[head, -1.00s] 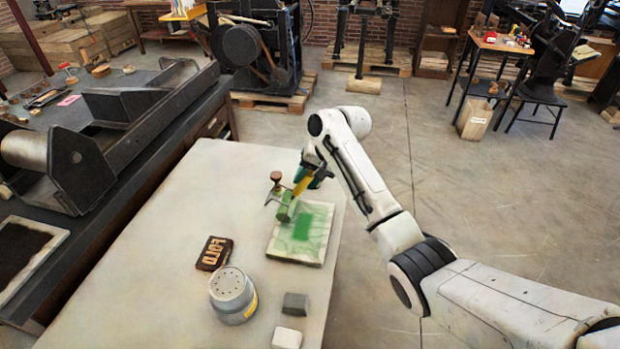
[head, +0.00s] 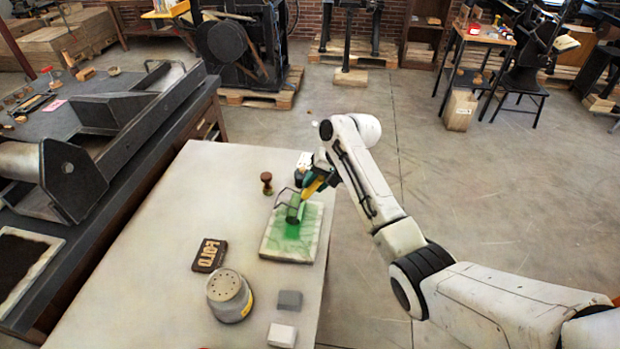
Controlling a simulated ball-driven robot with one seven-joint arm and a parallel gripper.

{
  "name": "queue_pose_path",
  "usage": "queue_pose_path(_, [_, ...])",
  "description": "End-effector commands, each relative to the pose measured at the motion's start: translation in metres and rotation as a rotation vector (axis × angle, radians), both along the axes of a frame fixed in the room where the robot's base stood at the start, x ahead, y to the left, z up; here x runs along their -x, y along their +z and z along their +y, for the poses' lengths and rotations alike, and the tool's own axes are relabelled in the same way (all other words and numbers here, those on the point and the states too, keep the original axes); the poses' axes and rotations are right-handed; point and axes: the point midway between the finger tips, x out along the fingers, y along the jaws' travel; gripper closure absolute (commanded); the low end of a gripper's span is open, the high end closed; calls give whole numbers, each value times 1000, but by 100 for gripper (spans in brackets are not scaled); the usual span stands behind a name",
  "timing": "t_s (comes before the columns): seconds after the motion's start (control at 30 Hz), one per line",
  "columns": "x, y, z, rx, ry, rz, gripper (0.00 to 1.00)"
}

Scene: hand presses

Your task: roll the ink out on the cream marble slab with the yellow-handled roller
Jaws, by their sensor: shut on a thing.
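The cream marble slab (head: 273,250) lies near the right edge of the pale table, with a patch of green ink (head: 297,238) across its upper middle. My gripper (head: 316,183) is shut on the yellow handle (head: 314,187) of the roller. The green roller drum (head: 293,210) is over the upper part of the slab, at the ink patch; it looks to be touching the slab, but I cannot tell for sure. My gripper hides part of the handle.
A brown stamp (head: 266,183) stands behind and left of the slab. A dark type block (head: 210,256), a grey tin with a pierced lid (head: 230,296), and grey (head: 290,300) and white (head: 282,335) blocks are nearer. The table's left part (head: 150,265) is clear.

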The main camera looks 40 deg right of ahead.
Motion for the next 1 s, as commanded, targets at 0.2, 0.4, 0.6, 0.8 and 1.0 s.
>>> queue_pose_path(0.2, [13,2,-10,-1,-2,2,92])
queue_pose_path(0.4, [18,0,-13,0,-1,2,92])
queue_pose_path(0.6, [25,1,-19,-1,-1,2,92])
queue_pose_path(0.8, [36,0,-28,0,-2,1,92])
queue_pose_path(1.0, [46,1,-36,0,-1,1,92])
